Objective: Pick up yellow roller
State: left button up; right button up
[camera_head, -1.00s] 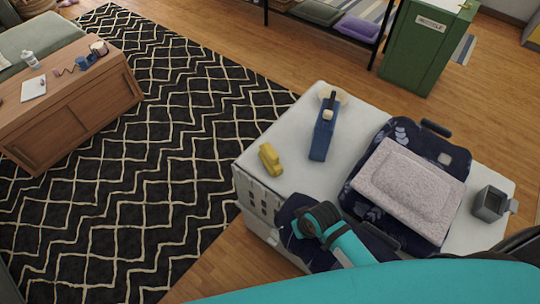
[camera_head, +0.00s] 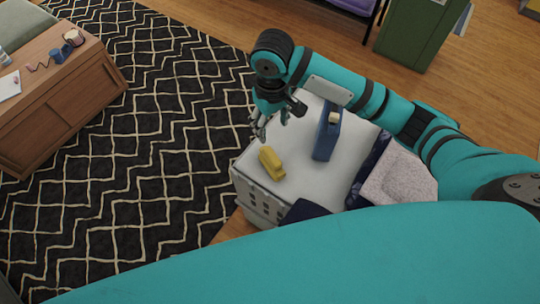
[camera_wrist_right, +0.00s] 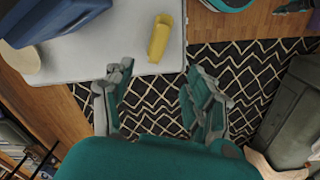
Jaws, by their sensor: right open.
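The yellow roller (camera_head: 271,163) lies on the white surface near its left edge. It also shows in the right wrist view (camera_wrist_right: 160,40), near the edge of the white top. My right gripper (camera_head: 272,124) is open and empty, above and just beyond the roller at the far left corner. In the right wrist view its two fingers (camera_wrist_right: 157,88) are spread apart, and the roller lies beyond the fingertips, not between them. My left gripper is out of view.
A dark bag (camera_head: 367,160) with a pale folded cloth (camera_head: 398,180) is partly hidden by my arms. A patterned rug (camera_head: 150,150) and a wooden cabinet (camera_head: 75,85) lie left.

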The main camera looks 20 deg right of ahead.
jog(key=f, duration=0.5)
jog(key=shift+s+f, duration=0.2)
jog(key=shift+f, duration=0.15)
send_over(272, 155)
notch_tip(272, 155, down, 5)
jog(key=shift+r, duration=0.2)
jog(key=shift+a+f, duration=0.1)
jog(key=shift+f, duration=0.75)
notch_tip(272, 155, down, 4)
jog(key=shift+r, duration=0.15)
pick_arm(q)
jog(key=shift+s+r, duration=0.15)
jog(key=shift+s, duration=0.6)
pick_arm(e)
jog(key=shift+f, duration=0.45)
grip_shut()
jog(key=shift+r, duration=0.1)
